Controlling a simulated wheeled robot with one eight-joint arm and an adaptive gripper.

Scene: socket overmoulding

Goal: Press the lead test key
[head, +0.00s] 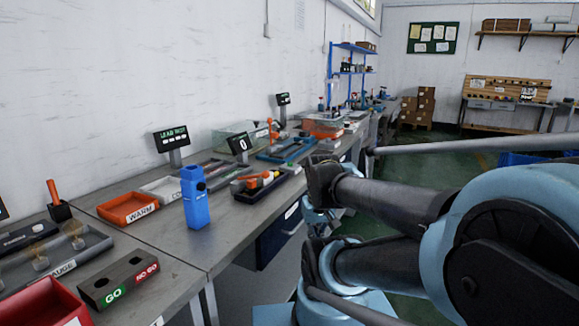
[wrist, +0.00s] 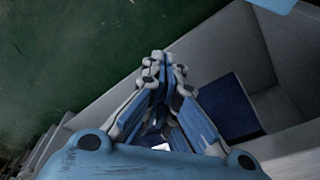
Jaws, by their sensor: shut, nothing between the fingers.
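A small dark display reading "LEAD TEST" (head: 171,138) stands on a post at the back of the bench, left of centre in the head view. A tall blue box (head: 195,200) with a black knob on its side stands upright in front of it. I cannot make out which part is the lead test key. My gripper (wrist: 158,62) shows in the wrist view with its fingers together and empty. It is over the floor beside the grey bench front, apart from the display and the blue box. In the head view I cannot pick it out among my arm links.
The bench (head: 170,238) runs along the wall. An orange WARM tray (head: 128,209), a GO/NO GO block (head: 118,280), a red bin (head: 42,303) and a second display showing 0 (head: 240,144) stand on it. Green floor (wrist: 60,60) is clear in the wrist view.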

